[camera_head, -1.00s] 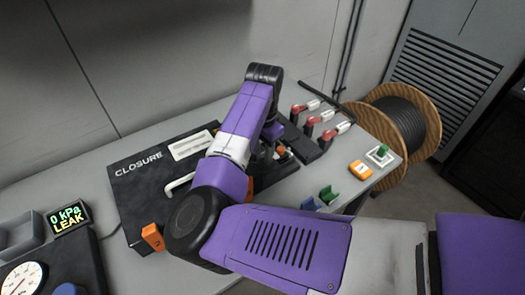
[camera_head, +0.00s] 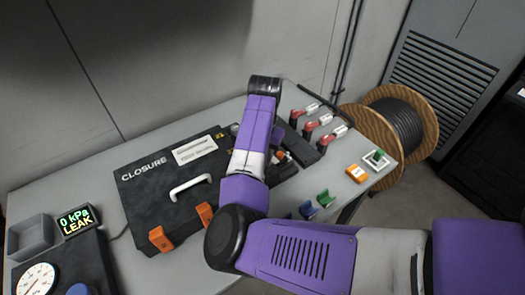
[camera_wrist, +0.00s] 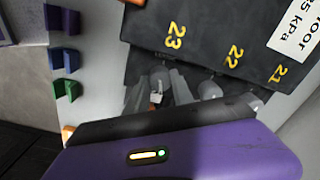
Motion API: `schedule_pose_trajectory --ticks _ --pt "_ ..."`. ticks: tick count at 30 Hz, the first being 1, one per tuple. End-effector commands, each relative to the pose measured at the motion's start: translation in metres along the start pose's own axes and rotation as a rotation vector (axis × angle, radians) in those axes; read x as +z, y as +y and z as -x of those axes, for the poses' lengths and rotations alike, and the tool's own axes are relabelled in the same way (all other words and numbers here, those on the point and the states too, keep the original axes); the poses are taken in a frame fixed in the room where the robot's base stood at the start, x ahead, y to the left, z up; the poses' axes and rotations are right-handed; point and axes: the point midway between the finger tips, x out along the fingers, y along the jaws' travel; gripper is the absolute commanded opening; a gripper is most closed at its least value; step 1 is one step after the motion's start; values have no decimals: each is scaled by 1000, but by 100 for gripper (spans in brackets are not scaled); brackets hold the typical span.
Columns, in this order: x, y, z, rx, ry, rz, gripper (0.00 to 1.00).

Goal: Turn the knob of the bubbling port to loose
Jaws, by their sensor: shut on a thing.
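The black closure case (camera_head: 150,195), marked CLOSURE, lies on the bench with a white handle on top. Its port end shows in the wrist view as a dark panel (camera_wrist: 205,50) with yellow numbers 23, 22 and 21. Grey port fittings (camera_wrist: 210,90) stand below the numbers, partly hidden by my gripper's purple body. My gripper (camera_wrist: 160,90) is at the fittings by number 23, shut on what seems to be a port knob, mostly hidden. In the head view my arm covers the contact. I see no bubbles, so I cannot tell which port bubbles.
A display (camera_head: 75,218) reads 0 kPa LEAK, beside a dial gauge (camera_head: 37,280). Three red-and-white pieces (camera_head: 313,124) stand behind my gripper. Green (camera_head: 326,197) and blue (camera_head: 308,209) clips and an orange device (camera_head: 356,173) lie right. A cable spool (camera_head: 400,115) stands beyond the bench.

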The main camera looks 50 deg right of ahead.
Motion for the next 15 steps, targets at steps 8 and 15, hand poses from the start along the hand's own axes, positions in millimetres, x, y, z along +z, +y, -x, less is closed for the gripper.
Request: schedule_pose_trajectory --ticks 8,15 --pt "-1 2 5 4 -8 262 0" --pt "-1 1 5 4 -14 490 0"
